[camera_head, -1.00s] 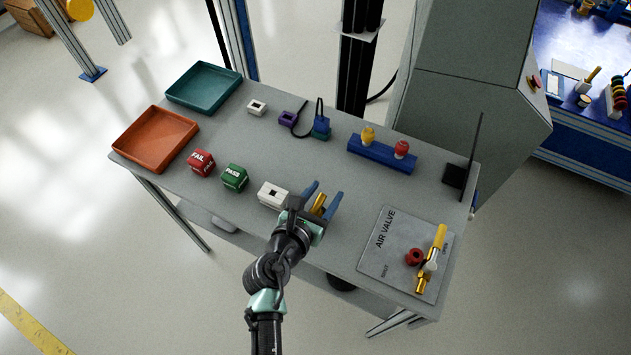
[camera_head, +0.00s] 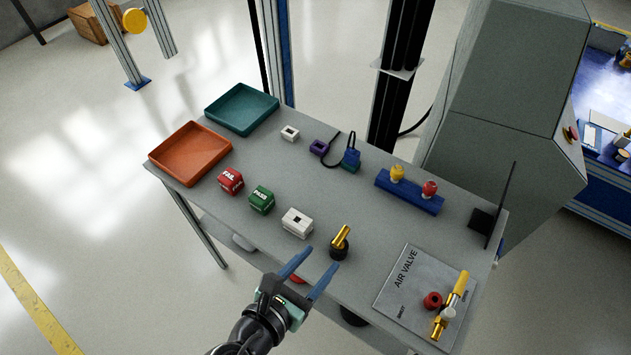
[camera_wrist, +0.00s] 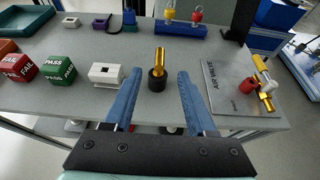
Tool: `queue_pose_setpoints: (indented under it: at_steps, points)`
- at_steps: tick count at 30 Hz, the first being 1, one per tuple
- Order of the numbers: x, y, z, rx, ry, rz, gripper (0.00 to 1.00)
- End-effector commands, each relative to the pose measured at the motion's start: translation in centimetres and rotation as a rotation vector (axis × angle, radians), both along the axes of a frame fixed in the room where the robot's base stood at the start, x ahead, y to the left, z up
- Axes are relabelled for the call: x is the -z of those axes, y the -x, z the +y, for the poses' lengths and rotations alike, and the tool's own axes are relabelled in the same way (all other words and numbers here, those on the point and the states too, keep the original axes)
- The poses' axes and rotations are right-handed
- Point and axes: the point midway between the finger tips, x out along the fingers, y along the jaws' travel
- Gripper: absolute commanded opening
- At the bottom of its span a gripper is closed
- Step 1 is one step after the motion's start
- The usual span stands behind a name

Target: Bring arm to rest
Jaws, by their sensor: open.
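My gripper (camera_head: 308,272) is open and empty, with two blue fingers apart, at the front edge of the grey table (camera_head: 330,197). In the wrist view the open fingers (camera_wrist: 157,90) point over the table. A brass pin in a black round base (camera_head: 340,243) stands on the table just beyond the fingertips, apart from them. It also shows in the wrist view (camera_wrist: 158,68), seen between the fingers. A white block with a dark hole (camera_head: 297,223) lies to its left.
Red FAIL (camera_head: 231,181) and green PASS (camera_head: 262,199) cubes, orange (camera_head: 190,152) and teal (camera_head: 241,109) trays lie left. A blue holder (camera_head: 409,192) with yellow and red knobs stands behind. The AIR VALVE plate (camera_head: 402,285) lies right. Floor in front is free.

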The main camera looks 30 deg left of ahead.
Motion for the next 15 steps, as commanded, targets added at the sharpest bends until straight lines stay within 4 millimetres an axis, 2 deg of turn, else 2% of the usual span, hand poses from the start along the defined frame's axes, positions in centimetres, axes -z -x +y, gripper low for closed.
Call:
queue_pose_setpoints:
  at_steps: [11,14,15]
  points:
    - [0.0,-0.1,0.0,0.0,0.0,0.0,0.57]
    - [-1.3,-1.3,0.1,0.033,-0.084,-0.022,0.57]
    - [-2.5,-2.3,0.1,0.062,-0.158,-0.039,0.57]
